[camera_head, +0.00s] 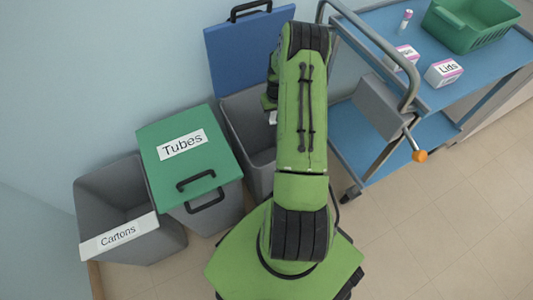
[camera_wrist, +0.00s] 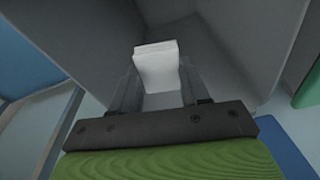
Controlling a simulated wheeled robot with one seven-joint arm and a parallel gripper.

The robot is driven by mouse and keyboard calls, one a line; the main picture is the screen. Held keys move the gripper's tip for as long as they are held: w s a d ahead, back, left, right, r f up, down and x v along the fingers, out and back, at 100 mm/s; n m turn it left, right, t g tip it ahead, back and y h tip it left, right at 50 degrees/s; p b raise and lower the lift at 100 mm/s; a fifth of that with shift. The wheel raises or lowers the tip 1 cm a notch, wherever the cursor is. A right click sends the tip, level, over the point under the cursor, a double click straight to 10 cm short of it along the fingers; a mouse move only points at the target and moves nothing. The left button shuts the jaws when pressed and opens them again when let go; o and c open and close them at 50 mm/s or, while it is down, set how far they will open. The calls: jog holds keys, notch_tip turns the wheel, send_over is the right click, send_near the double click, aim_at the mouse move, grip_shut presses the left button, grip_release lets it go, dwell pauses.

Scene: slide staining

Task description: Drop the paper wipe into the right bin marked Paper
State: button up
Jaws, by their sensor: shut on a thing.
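The white paper wipe (camera_wrist: 158,66) is pinched between the two fingers of my gripper (camera_wrist: 160,82), seen in the wrist view. Behind it are the grey inner walls of an open bin. In the head view this right-hand grey bin (camera_head: 238,118) stands with its blue lid (camera_head: 240,55) raised against the wall. My arm covers much of this bin and any label on its front. A small white bit of the wipe (camera_head: 272,118) shows at the left edge of my arm, over the bin opening.
Left of this bin is a grey bin with a shut green lid marked Tubes (camera_head: 170,150). Farther left is an open bin marked Cartons (camera_head: 118,200). A blue cart (camera_head: 385,20) with a green basket (camera_head: 470,25) and small boxes (camera_head: 443,73) stands at right.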

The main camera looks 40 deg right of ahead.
jog(key=o, duration=1.1)
jog(key=shift+r, duration=0.1)
jog(key=shift+c, duration=0.2)
notch_tip(320, 180, up, 16)
jog(key=s+a+p, duration=0.1)
jog(key=s+p, duration=0.1)
jog(key=p, duration=0.3)
jog(key=shift+f, duration=0.25)
jog(key=shift+a+r, duration=0.1)
jog(key=shift+a, duration=0.05)
